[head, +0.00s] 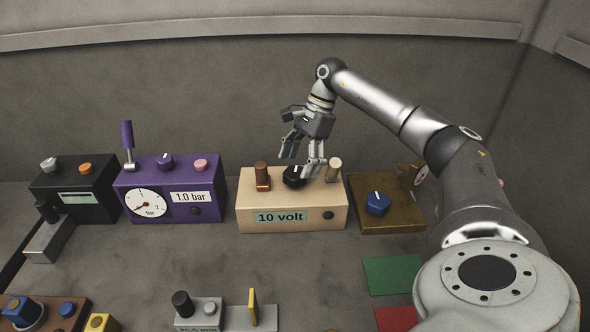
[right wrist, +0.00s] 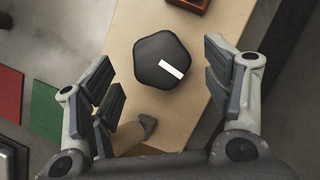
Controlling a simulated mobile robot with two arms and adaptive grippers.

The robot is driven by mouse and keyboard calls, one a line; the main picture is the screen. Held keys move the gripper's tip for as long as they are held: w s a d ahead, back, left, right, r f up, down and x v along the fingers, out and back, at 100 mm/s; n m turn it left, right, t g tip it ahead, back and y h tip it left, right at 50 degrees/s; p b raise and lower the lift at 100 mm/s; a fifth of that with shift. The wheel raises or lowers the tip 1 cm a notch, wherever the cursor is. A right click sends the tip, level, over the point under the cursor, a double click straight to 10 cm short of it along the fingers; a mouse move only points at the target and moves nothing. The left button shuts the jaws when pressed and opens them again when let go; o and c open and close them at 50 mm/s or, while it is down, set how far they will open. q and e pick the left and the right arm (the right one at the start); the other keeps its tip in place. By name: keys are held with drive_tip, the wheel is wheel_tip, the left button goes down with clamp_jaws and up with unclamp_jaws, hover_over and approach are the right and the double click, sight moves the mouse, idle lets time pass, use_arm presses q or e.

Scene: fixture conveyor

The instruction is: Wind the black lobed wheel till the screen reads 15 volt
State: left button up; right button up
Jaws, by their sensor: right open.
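The black lobed wheel (head: 294,177) sits on top of the beige box (head: 245,210), and a white pointer line marks it. The screen (head: 280,216) on the box's front reads 10 volt. My right gripper (head: 301,163) is open just above the wheel. In the right wrist view the wheel (right wrist: 162,60) shows between and slightly ahead of the open fingers (right wrist: 165,88), with no finger visibly touching it. My left gripper is in neither view.
A purple box (head: 170,190) reading 1.0 bar stands left. A brown box with a blue knob (head: 377,203) stands right. Green (head: 393,275) and red mats lie in front.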

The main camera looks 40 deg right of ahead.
sight(296, 172)
drive_tip(key=shift+x, duration=1.25)
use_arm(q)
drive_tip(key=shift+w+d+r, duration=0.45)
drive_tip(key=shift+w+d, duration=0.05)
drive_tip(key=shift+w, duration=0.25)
use_arm(e)
drive_tip(key=shift+a+f, duration=0.25)
drive_tip(key=shift+f, duration=0.3)
drive_tip(key=c, duration=1)
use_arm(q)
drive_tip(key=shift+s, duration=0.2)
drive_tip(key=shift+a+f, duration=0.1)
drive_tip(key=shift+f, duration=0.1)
use_arm(e)
drive_tip(key=shift+m, duration=0.4)
